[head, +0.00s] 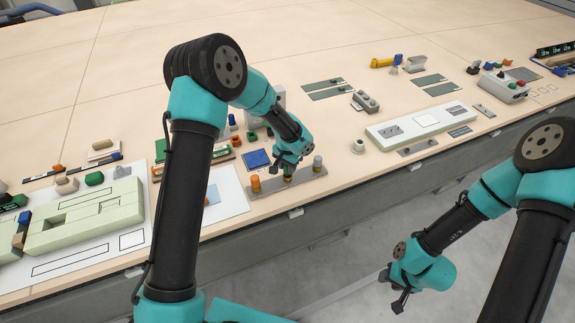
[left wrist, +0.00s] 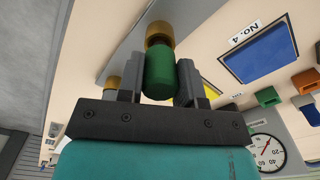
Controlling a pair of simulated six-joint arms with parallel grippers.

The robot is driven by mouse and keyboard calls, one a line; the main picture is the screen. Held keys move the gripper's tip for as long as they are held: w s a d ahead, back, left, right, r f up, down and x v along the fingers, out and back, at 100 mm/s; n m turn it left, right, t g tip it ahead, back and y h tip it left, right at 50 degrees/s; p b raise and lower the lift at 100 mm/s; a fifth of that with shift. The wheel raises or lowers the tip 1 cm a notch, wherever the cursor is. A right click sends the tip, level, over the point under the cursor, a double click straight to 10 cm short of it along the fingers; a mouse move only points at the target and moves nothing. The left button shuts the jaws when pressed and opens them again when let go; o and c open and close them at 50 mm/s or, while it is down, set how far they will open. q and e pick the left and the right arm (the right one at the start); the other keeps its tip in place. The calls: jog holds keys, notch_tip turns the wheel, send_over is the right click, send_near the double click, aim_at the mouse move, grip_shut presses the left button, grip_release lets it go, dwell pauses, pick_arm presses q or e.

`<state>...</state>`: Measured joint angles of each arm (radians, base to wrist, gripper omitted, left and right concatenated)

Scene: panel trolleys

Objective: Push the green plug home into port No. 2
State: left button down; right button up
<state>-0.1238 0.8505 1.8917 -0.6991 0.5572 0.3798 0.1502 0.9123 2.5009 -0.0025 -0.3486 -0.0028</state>
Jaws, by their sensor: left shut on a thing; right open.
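The green plug (left wrist: 160,75) is between the fingers of my left gripper (left wrist: 158,82) in the left wrist view. Its far end meets a gold-coloured port (left wrist: 158,32); how deep it sits I cannot tell. In the head view my left gripper (head: 288,171) is low over a grey port strip (head: 270,188), and the plug is mostly hidden. An orange-topped post (head: 255,183) and a grey-and-gold post (head: 317,164) stand on either side. I cannot read port numbers on the strip. My right gripper (head: 398,300) is open and empty, off the table's front edge.
A blue square (head: 257,159) lies behind the strip; a "No. 4" label (left wrist: 244,33) shows beside a blue panel in the left wrist view. Pale green blocks (head: 85,220) stand at left.

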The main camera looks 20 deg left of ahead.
pick_arm(q)
jog(key=shift+f, duration=0.85)
jog(key=c, duration=0.7)
grip_release()
jog(key=shift+r, duration=3.95)
